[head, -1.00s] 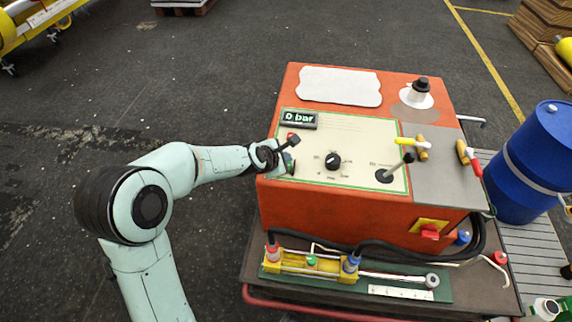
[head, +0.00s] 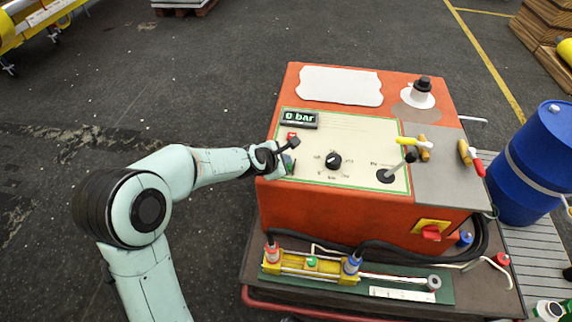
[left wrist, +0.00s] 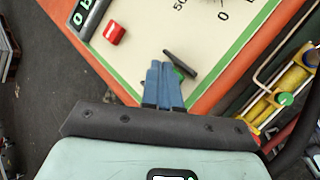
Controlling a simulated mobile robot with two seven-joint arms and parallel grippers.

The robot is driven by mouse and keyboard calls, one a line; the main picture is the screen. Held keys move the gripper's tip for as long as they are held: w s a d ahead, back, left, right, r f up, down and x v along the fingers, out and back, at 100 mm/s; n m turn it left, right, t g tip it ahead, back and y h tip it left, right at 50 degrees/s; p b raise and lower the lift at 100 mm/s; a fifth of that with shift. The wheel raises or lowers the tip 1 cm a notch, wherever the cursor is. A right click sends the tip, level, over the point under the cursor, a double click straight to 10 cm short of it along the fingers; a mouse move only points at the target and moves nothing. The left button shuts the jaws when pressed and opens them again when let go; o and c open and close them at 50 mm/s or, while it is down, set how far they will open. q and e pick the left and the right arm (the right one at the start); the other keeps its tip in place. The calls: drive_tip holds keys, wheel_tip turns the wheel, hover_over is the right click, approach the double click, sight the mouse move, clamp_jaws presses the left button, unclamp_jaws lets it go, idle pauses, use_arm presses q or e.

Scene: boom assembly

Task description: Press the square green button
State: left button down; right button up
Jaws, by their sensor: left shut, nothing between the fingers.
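The green button (left wrist: 178,74) shows only in part in the left wrist view, at the lower corner of the cream control panel (left wrist: 240,55). My left gripper (left wrist: 165,68) is shut and empty, with its blue fingers right beside the green button and partly covering it. I cannot tell whether they touch it. In the head view, the left gripper (head: 288,164) is over the left edge of the panel, and a little green shows by it. My right gripper is not in view.
A red button (left wrist: 115,33) and a display reading 0 bar (head: 299,119) sit on the panel near the left gripper. A black dial (head: 333,160) and a lever (head: 395,171) stand to the right. A cylinder assembly (head: 311,264) lies in front of the orange box.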

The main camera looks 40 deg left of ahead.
use_arm(q)
drive_tip(key=shift+f+b, duration=0.5)
drive_tip(key=shift+f, duration=0.1)
idle(0.5)
drive_tip(key=shift+r, duration=0.15)
drive_tip(key=shift+r+p, duration=0.85)
drive_tip(key=shift+p, duration=0.2)
drive_tip(key=shift+r, duration=0.15)
drive_tip(key=shift+r+p, duration=0.6)
drive_tip(key=shift+p, duration=0.1)
wheel_tip(320, 180, up, 4)
drive_tip(key=p, duration=0.4)
drive_tip(key=shift+f, duration=0.1)
